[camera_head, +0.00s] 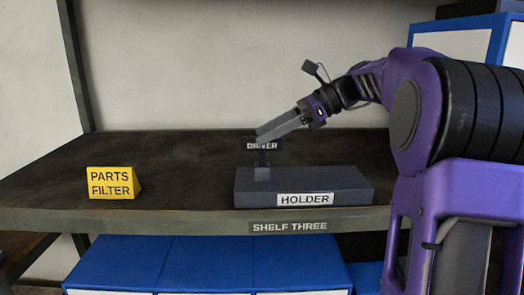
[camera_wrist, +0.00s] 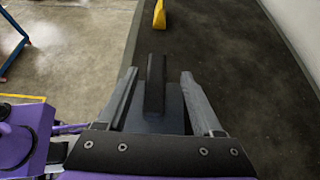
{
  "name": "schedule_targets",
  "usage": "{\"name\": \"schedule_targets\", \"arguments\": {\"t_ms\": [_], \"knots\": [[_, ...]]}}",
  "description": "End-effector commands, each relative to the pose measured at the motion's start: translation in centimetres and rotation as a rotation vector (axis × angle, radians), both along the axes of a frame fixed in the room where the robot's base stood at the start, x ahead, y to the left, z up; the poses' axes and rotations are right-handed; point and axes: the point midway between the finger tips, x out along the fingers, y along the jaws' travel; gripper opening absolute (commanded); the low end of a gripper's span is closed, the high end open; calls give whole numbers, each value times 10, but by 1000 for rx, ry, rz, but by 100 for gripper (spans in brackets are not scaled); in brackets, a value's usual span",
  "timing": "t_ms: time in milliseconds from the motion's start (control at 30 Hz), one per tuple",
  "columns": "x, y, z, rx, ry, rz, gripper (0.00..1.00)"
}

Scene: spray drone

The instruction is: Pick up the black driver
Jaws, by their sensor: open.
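The black driver (camera_head: 263,146), labelled DRIVER, stands upright in the grey holder (camera_head: 305,186) on the shelf. My gripper (camera_head: 260,136) comes in from the right at the height of the driver's top, and its fingers partly cover it. In the wrist view the driver (camera_wrist: 155,82) shows as a dark bar between the two open fingers of my gripper (camera_wrist: 158,78). It appears apart from both fingers. The holder (camera_wrist: 172,105) lies below it. How deep the driver sits between the fingers is hard to tell.
A yellow PARTS FILTER block (camera_head: 113,183) sits on the shelf to the left; it also shows in the wrist view (camera_wrist: 160,14). The shelf's front edge (camera_head: 180,219) is labelled SHELF THREE. Blue bins (camera_head: 205,265) stand below. The shelf between block and holder is clear.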

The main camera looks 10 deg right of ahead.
Motion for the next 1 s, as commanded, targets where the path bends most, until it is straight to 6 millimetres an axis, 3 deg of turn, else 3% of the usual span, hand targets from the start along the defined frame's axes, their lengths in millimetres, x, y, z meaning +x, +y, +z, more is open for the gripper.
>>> {"name": "schedule_targets", "arguments": {"t_ms": [333,667,1000], "knots": [[2,37,-28,0,1,2,68],[3,42,-30,0,0,0,66],[4,42,-30,0,0,0,4]]}}
